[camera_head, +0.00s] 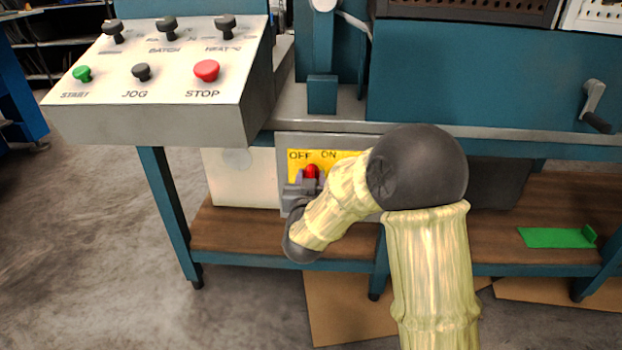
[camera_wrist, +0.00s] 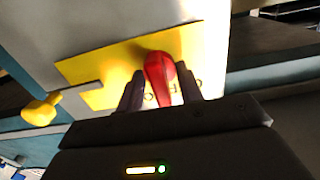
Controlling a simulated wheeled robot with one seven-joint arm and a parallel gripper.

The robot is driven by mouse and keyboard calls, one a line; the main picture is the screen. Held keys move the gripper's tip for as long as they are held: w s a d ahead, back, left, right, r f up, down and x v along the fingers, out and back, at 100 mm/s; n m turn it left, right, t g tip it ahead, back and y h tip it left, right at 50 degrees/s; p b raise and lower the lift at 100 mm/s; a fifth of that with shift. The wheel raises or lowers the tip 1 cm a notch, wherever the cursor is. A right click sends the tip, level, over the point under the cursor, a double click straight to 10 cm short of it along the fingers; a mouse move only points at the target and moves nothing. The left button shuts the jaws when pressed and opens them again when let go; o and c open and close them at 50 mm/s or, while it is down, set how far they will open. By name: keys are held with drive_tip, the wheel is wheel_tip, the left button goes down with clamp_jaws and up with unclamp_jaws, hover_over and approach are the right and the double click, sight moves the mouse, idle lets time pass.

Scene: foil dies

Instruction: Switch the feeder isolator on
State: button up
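The feeder isolator is a red handle (camera_head: 311,171) on a yellow plate (camera_head: 296,158) marked OFF at the left and ON to its right, on the machine's front under the control panel. My gripper (camera_head: 303,184) is at the handle, and my forearm covers the plate's right part. In the wrist view the red handle (camera_wrist: 159,76) stands between the two dark fingers of my gripper (camera_wrist: 159,84), one on each side. The fingers are apart, with narrow gaps beside the handle; contact is not clear. The yellow plate (camera_wrist: 110,68) appears upside down there, its lettering partly hidden.
A wooden shelf (camera_head: 235,236) runs below, with a green piece (camera_head: 555,237) at right. A crank (camera_head: 594,100) sticks out at upper right.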

drive_tip(key=s+b, duration=0.4)
drive_tip(key=s, duration=1.3)
drive_tip(key=shift+s+a, duration=0.25)
drive_tip(key=shift+a, duration=0.05)
